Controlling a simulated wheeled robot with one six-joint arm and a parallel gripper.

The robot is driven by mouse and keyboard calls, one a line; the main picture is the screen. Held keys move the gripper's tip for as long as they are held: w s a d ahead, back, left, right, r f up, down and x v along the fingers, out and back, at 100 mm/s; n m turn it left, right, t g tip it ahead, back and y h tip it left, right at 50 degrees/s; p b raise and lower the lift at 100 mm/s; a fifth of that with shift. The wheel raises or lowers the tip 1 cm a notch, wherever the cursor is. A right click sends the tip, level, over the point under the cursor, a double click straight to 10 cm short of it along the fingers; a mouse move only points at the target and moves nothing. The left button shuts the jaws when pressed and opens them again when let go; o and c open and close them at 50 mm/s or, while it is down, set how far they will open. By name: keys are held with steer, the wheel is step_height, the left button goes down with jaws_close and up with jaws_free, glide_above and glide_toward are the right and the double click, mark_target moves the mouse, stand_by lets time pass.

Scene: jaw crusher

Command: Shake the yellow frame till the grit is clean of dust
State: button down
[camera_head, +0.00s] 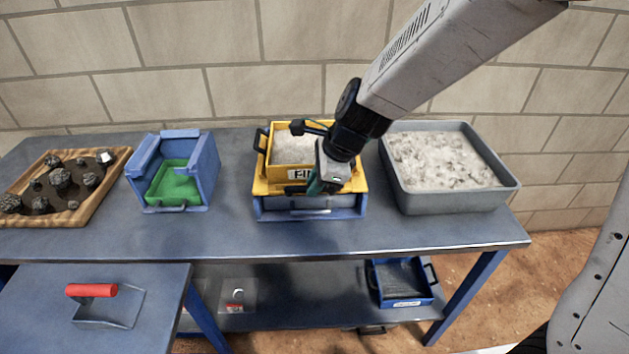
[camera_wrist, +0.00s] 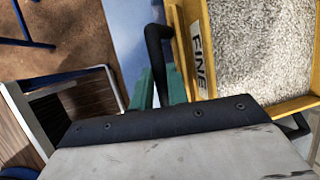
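The yellow frame (camera_head: 265,187), a sieve with a label reading FINE, sits on a blue stand with a tray (camera_head: 310,208) in the middle of the bench. Pale grit (camera_head: 291,147) lies in it; the wrist view also shows grit (camera_wrist: 255,50), mostly light with darker grains. My gripper (camera_head: 318,186) is at the frame's front right and hides part of the label. In the wrist view its green fingers (camera_wrist: 160,88) lie on both sides of the frame's black handle (camera_wrist: 157,48) and appear closed on it. The fingertip contact is partly hidden.
A grey tub of pale material (camera_head: 445,160) stands close on the right. A blue box with a green insert (camera_head: 172,185) stands left, beyond it a wooden tray of rocks (camera_head: 112,168). A blue-framed sieve (camera_head: 402,282) is on the lower shelf; a red-handled scoop (camera_head: 92,290) lies front left.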

steer(key=shift+w, duration=1.4)
steer(key=c, duration=1.4)
jaws_free()
steer(key=shift+o, duration=0.2)
steer(key=v, duration=0.8)
steer(key=shift+f, duration=0.1)
